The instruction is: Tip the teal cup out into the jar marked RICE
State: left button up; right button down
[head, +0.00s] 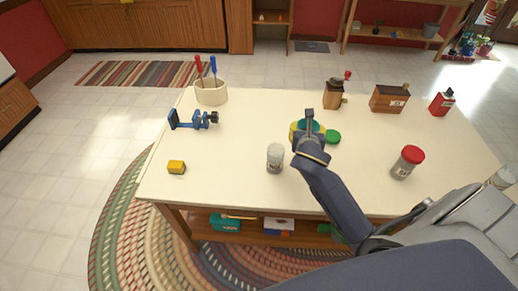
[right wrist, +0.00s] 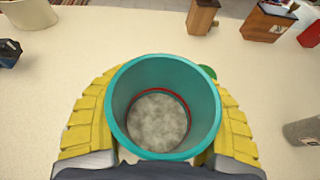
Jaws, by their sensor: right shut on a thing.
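My right gripper (head: 308,128) is shut on the teal cup (right wrist: 118,105), its yellow fingers on either side of the rim. The cup's mouth faces the right wrist camera; speckled grey-white contents and a red ring show inside. In the head view the gripper and arm hide most of the cup. A pale grey jar (head: 275,158) stands to the left of my gripper. A jar with a red lid (head: 406,163) stands at the right. A green-topped thing (head: 332,137) is close beside the cup, partly hidden. I cannot read the word RICE on any label. My left gripper is out of view.
The front left is mostly clear.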

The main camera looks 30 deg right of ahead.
jog(key=shift+w, duration=0.15)
jog(key=shift+f, duration=0.35)
jog(key=shift+a+f+n+g+h, duration=0.1)
jog(key=shift+a+f+n+h, duration=0.3)
jog(key=shift+f, duration=0.35)
jog(key=shift+a+f+n+g+h, duration=0.1)
jog(key=shift+a+f+n+h, duration=0.3)
jog(key=shift+f, duration=0.4)
jog(key=shift+a+f+n+g+h, duration=0.1)
jog(key=shift+a+f+n+h, duration=0.2)
jog(key=shift+f+n, duration=0.35)
jog(key=shift+f, duration=0.1)
